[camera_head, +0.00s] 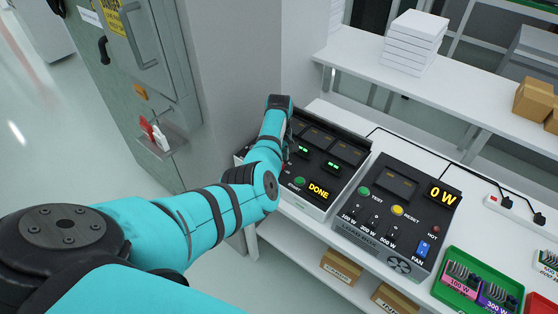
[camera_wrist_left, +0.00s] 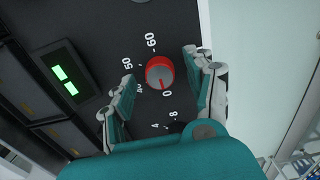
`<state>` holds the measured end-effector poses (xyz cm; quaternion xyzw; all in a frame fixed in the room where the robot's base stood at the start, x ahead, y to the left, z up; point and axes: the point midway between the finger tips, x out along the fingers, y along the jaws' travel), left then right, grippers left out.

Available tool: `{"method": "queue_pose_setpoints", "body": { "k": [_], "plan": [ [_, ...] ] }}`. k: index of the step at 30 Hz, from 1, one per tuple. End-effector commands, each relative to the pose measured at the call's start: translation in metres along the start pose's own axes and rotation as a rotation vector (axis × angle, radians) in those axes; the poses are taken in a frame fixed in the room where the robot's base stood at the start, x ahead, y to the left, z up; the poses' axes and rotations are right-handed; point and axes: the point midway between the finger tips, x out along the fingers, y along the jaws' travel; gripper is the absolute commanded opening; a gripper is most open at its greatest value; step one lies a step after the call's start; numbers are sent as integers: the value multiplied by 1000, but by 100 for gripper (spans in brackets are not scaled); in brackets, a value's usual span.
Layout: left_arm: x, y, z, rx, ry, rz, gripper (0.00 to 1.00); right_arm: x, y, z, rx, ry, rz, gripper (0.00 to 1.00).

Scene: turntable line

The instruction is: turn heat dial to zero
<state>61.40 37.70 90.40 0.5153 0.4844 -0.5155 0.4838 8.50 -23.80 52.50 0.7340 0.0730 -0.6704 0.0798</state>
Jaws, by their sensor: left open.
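In the left wrist view a round dial (camera_wrist_left: 160,73) with a grey cap and red rim sits on a black panel (camera_wrist_left: 157,28). Its red pointer line points at or very near the 0 mark; 50 and 60 are also printed around it. My left gripper (camera_wrist_left: 165,86) is open, with one finger on each side of the dial and gaps showing between. In the head view my left arm reaches over the left part of the black-topped oven unit (camera_head: 325,208), which shows DONE. My right gripper is not in view.
A load box (camera_head: 375,226) showing 0 W, with several switches and a blue fan switch, stands right of the unit. A shelf (camera_head: 440,88) with white boxes is behind. A second dial scale sits partly hidden below the gripper.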

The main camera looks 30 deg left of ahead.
Motion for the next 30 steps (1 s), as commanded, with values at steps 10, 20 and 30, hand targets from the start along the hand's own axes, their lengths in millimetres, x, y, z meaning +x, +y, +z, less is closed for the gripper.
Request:
{"method": "queue_pose_setpoints", "body": {
  "k": [10, 20, 30],
  "plan": [
    [-62, 1, 0, -1, 2, 6, 55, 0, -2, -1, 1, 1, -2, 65],
    [-112, 1, 0, 0, 1, 3, 55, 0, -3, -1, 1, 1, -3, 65],
    [-118, 0, 0, 0, 0, 1, 55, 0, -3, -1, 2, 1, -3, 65]
  ]
}}
